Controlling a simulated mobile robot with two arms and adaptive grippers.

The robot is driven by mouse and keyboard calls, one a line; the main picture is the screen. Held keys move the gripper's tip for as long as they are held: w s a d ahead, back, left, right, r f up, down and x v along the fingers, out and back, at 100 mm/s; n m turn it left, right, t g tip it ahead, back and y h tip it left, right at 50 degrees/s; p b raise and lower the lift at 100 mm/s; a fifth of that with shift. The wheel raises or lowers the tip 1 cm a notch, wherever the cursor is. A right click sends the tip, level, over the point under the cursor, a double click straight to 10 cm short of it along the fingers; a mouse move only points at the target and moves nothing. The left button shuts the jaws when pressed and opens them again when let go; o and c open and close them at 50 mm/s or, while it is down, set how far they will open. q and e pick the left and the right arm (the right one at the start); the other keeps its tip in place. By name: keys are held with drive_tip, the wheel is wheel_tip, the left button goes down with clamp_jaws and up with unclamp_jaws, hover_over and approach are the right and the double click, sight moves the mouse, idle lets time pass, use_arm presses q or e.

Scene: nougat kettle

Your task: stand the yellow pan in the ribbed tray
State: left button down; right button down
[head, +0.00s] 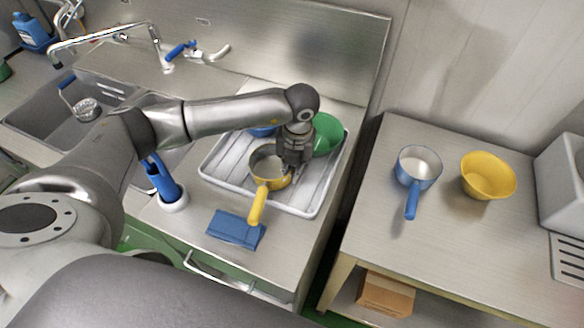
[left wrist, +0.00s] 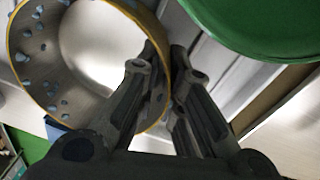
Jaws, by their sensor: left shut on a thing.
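The yellow pan (head: 268,184) is at the ribbed tray (head: 222,172), open side up, its yellow handle (head: 257,206) reaching out over the tray's front edge. My left gripper (head: 289,168) comes down at the pan's right side and is shut on its wall. In the left wrist view the fingers (left wrist: 168,75) close at the rim of the pan (left wrist: 38,90), which has blue-grey spots or drops inside. I cannot tell whether the pan's base touches the tray floor. My right gripper is not in view.
A green bowl (head: 327,132) stands in the tray right behind my gripper; a blue item (head: 262,132) is partly hidden by my arm. A folded blue cloth (head: 236,229) and a brush holder (head: 173,199) are near. The right table holds a blue pan (head: 418,168) and yellow bowl (head: 488,176).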

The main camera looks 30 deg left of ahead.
use_arm(q)
drive_tip(key=shift+f+b, duration=0.3)
drive_tip(key=c, duration=1.5)
unclamp_jaws()
wheel_tip(320, 180, up, 12)
drive_tip(key=d, duration=0.1)
